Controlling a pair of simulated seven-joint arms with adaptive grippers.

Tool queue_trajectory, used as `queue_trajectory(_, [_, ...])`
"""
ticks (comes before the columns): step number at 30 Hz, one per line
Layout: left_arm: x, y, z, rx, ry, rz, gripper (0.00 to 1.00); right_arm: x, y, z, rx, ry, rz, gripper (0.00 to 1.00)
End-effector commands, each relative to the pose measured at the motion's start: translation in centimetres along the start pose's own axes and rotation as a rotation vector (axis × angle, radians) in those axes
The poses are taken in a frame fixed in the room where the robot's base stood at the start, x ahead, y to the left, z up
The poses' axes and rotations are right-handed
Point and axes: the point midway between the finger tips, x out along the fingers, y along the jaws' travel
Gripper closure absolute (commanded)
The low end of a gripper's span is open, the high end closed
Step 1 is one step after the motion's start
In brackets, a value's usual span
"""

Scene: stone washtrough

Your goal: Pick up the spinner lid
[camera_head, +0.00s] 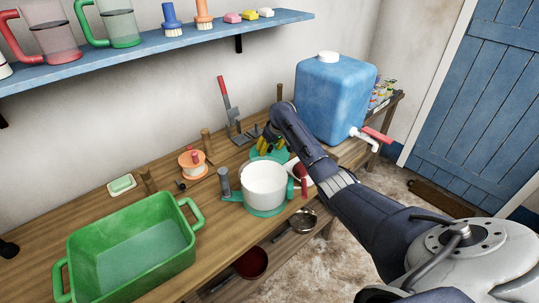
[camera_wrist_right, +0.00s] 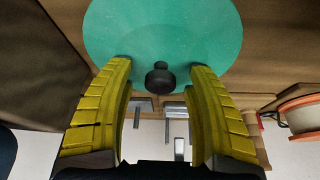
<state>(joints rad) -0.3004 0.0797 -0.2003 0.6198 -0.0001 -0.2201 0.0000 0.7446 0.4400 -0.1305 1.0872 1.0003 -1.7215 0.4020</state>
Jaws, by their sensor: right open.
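In the head view the lid (camera_head: 276,155) shows partly, behind the white spinner bowl and under my right gripper. My right gripper (camera_wrist_right: 162,70) is open, its yellow fingers apart with the knob between their tips in the wrist view. I cannot tell whether either finger touches the lid. In the head view the right gripper (camera_head: 266,145) is partly hidden by its own arm. My left gripper is not in view.
The white bowl (camera_head: 264,182) on a teal base stands just in front of the lid. A green tub (camera_head: 130,256) fills the bench's left end, a blue water container (camera_head: 335,95) stands at right. An orange spool (camera_head: 192,163) and metal stand (camera_head: 240,132) are near. A blue shelf (camera_head: 150,48) runs above.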

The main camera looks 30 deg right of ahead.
Motion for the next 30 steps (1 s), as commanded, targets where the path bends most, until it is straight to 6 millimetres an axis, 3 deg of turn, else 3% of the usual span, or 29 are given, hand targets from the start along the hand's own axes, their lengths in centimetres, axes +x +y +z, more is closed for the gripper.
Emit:
queue_trajectory(6, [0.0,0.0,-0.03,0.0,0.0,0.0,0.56,0.01,-0.01,-0.01,0.0,0.0,0.0,0.44])
queue_trajectory(21, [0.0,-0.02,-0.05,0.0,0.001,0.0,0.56,0.0,-0.02,0.0,0.0,0.0,0.0,1.0])
queue_trajectory(30, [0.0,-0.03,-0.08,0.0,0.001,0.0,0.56,-0.03,-0.01,-0.02,0.0,0.0,0.0,1.0])
